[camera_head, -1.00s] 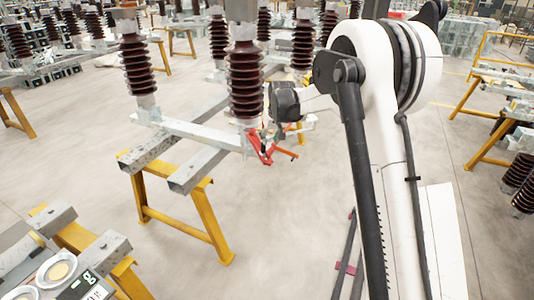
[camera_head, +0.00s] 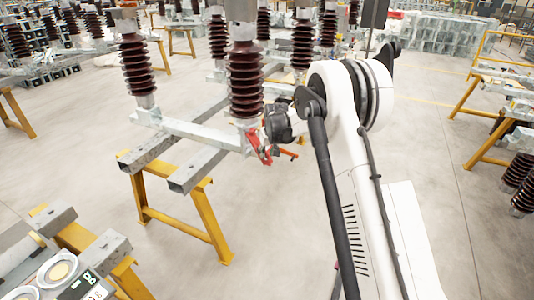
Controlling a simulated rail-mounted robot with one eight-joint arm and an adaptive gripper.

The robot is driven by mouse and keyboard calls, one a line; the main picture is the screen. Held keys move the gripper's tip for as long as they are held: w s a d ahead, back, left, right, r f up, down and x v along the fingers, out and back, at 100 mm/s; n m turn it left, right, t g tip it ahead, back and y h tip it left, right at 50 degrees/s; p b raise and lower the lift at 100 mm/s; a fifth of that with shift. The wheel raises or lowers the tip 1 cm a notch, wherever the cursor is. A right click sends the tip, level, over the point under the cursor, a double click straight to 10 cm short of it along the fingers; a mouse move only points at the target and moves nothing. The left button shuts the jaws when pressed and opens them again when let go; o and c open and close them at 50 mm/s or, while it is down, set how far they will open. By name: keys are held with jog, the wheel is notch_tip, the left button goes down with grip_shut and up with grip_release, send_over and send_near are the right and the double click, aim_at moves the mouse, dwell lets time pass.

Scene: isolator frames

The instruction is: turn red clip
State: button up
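The red clip (camera_head: 262,150) hangs at the right end of the grey metal crossbar, below the brown ribbed insulator (camera_head: 246,85). A thin red arm of it sticks out to the right. My gripper (camera_head: 272,126) is at the far end of my white arm, close to the upper right side of the clip. Its dark wrist partly covers the clip's upper part. The fingers are too small and hidden to tell whether they are open or shut, or whether they touch the clip.
The grey crossbar (camera_head: 200,131) lies on metal beams (camera_head: 198,169) carried by a yellow trestle (camera_head: 210,222). Another brown insulator (camera_head: 136,65) stands on its left end. More insulators stand behind. The floor around the trestle (camera_head: 270,230) is clear.

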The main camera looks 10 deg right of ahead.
grip_shut()
jog(key=m+h+b, duration=0.1)
jog(key=m+b, duration=0.1)
jog(key=shift+a+f+m, duration=0.1)
jog(key=shift+f+m, duration=0.05)
jog(key=shift+m, duration=0.25)
jog(key=m+h+b, duration=0.1)
jog(key=m+b, duration=0.2)
jog(key=m, duration=0.1)
jog(key=shift+h, duration=0.4)
jog(key=m+g+b, duration=0.1)
jog(key=m, duration=0.2)
jog(key=m+h, duration=0.1)
jog(key=m, duration=0.2)
jog(key=shift+w+g+h+b, duration=0.1)
jog(key=shift+g+h+b, duration=0.2)
jog(key=shift+g+b, duration=0.1)
jog(key=shift+a+m+g+h, duration=0.15)
jog(key=shift+m+g, duration=0.35)
jog(key=shift+m, duration=0.8)
jog(key=shift+d+m+g+h, duration=0.15)
jog(key=shift+m+g, duration=0.35)
jog(key=shift+m, duration=0.8)
jog(key=shift+a, duration=0.1)
